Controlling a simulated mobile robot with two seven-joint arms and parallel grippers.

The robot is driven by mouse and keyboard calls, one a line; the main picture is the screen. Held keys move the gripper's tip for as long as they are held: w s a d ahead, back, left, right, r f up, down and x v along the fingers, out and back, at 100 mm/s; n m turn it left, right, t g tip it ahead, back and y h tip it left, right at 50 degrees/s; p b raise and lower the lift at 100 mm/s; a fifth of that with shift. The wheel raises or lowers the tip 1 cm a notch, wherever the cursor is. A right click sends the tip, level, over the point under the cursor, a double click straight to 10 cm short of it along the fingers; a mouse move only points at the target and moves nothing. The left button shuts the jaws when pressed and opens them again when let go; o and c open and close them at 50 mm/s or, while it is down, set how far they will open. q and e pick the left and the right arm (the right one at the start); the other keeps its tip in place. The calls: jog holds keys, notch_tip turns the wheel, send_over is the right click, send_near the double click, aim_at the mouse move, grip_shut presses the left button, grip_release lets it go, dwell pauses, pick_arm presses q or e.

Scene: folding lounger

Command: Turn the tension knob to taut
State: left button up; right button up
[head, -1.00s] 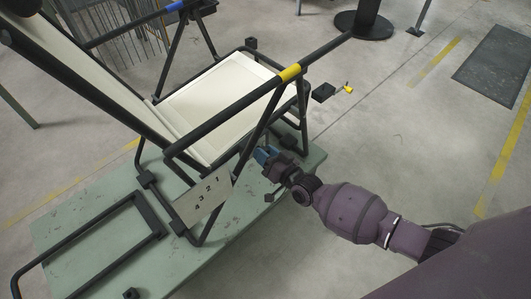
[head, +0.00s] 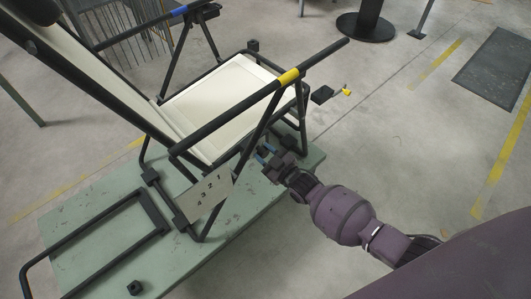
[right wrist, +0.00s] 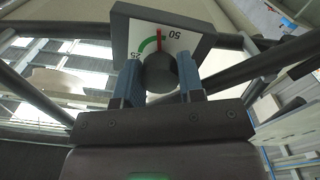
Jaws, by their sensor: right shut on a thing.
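The tension knob (right wrist: 161,74) is a dark round knob below a white dial (right wrist: 172,36) in the right wrist view. The dial has a green arc, a red line near its middle, and the numbers 25 and 50. My right gripper (right wrist: 160,82) has its two blue fingers on either side of the knob and is shut on it. In the head view my right gripper (head: 267,153) is at the near side of the lounger frame, below the yellow-banded armrest (head: 288,76). The knob is too hidden there to make out. My left gripper is out of view.
The lounger's cream seat (head: 222,92) and black tubes stand on a green platform (head: 228,222). A plate numbered 1 to 4 (head: 206,194) is left of my gripper. A yellow-handled crank (head: 346,92) sticks out at right. Floor to the right is open.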

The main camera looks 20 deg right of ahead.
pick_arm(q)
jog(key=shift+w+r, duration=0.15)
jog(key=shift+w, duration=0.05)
pick_arm(e)
jog(key=n, duration=0.5)
jog(key=shift+n, duration=0.4)
jog(key=o, duration=0.9)
jog(key=shift+s+d, duration=0.15)
jog(key=shift+s, duration=0.15)
pick_arm(q)
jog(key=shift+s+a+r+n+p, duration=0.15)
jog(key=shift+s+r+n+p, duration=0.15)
jog(key=shift+p, duration=0.75)
pick_arm(e)
jog(key=shift+v, duration=5.1)
